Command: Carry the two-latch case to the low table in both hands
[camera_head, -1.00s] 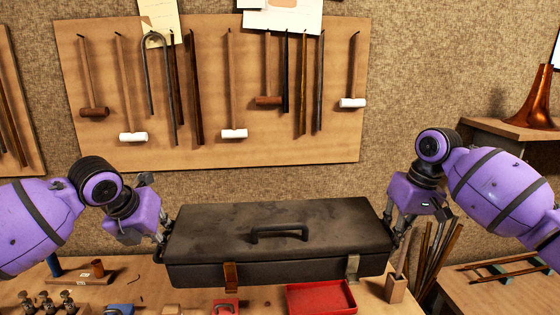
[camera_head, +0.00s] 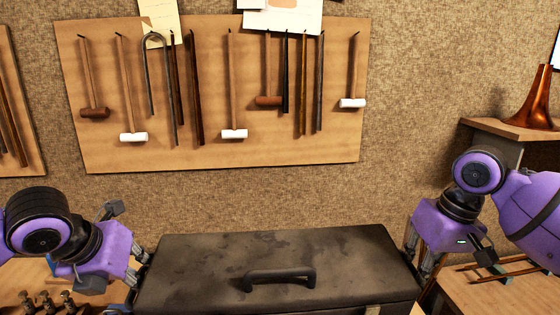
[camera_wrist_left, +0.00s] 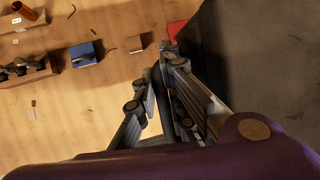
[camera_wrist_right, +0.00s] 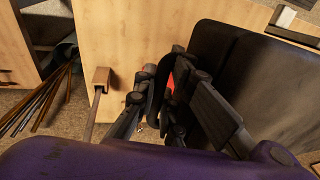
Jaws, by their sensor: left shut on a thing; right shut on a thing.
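The black two-latch case (camera_head: 200,264) is in the lower middle of the head view, lid shut, top handle (camera_head: 280,278) upright. One latch (camera_head: 372,311) shows at the bottom edge; the other is out of frame. My left gripper (camera_head: 143,268) is at the case's left end and my right gripper (camera_head: 418,272) at its right end, both shut on it. In the left wrist view the case (camera_wrist_left: 255,60) is at the right, beside the fingers. In the right wrist view the case (camera_wrist_right: 270,75) is also at the right. The low table is not clearly identifiable.
The workbench (camera_wrist_left: 60,110) lies below, with a blue block (camera_wrist_left: 84,54) and small parts. A pegboard (camera_head: 215,90) with hanging mallets is behind. A side shelf (camera_head: 490,125) holds a copper horn bell (camera_head: 535,98).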

